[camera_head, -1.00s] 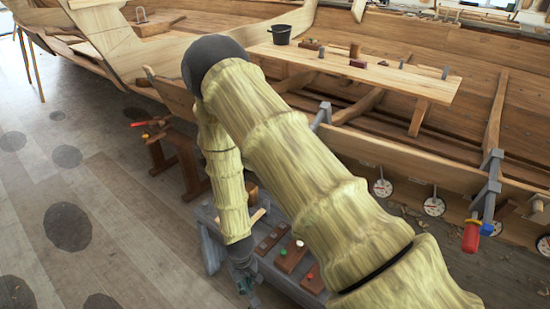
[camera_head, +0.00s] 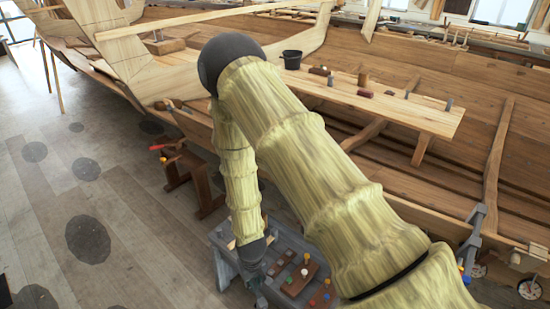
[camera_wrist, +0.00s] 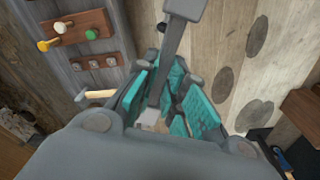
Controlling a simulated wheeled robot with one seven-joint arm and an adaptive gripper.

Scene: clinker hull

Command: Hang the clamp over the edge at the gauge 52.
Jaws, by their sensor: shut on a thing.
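My gripper (camera_wrist: 170,100) is shut on a grey metal clamp, and its teal pads sit on both sides of the bar. The clamp (camera_wrist: 178,40) runs up the wrist view to a wider grey end at the top edge. In the head view my gripper (camera_head: 257,285) hangs low beside the grey workbench, small and partly hidden. The hull edge (camera_head: 400,190) runs behind my arm. Another clamp (camera_head: 475,225) hangs on it at the right. Round white gauges, one at the lower right (camera_head: 530,289), sit below the edge; their numbers are unreadable and my arm covers others.
The grey workbench (camera_head: 228,262) carries wooden blocks with coloured knobs, also in the wrist view (camera_wrist: 75,30). A sawhorse with tools (camera_head: 190,170) stands left of my arm. The left floor is clear.

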